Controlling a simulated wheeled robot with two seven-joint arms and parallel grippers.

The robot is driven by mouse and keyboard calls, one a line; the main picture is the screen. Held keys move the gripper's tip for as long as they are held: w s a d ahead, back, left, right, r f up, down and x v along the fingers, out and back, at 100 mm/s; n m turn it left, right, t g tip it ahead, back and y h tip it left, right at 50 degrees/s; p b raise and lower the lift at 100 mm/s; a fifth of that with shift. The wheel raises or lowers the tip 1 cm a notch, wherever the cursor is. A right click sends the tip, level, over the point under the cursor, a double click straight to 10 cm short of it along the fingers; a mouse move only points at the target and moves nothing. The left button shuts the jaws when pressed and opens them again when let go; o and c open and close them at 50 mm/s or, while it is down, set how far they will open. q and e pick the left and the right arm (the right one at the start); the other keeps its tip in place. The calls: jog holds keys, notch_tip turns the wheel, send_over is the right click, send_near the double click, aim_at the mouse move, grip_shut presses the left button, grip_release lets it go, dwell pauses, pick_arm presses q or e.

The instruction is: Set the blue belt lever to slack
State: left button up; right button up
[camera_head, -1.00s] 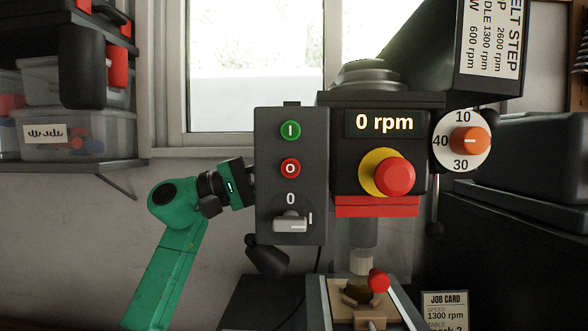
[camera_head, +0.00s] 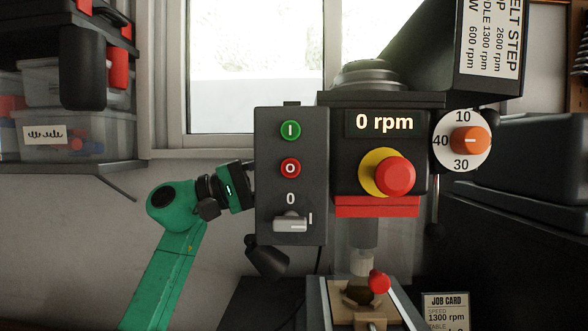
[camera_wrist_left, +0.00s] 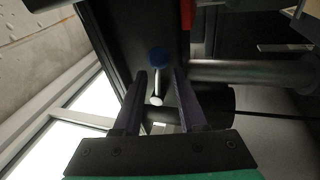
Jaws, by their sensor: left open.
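The blue belt lever shows in the left wrist view as a blue knob (camera_wrist_left: 160,57) on a short metal rod against a dark housing. It is hidden in the head view. My left gripper (camera_wrist_left: 160,74) is open, with one dark finger on each side of the rod in the picture. The knob appears at or just beyond the fingertips, and I see no clear contact. In the head view my green left arm (camera_head: 172,250) reaches behind the grey switch box (camera_head: 265,150), which hides the fingertips. My right gripper is not in view.
The drill head (camera_head: 345,150) with its red stop button (camera_head: 396,177) stands right of the switch box; its display reads 0 rpm. A black lamp-like part (camera_head: 267,260) hangs below the box. A shelf with bins (camera_head: 65,148) is at the left.

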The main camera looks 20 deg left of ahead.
pick_arm(q)
jog(key=b+v, duration=0.3)
jog(key=v, duration=1.1)
jog(key=shift+a+b, duration=0.25)
jog(key=shift+b, duration=0.1)
jog(key=shift+f, duration=0.15)
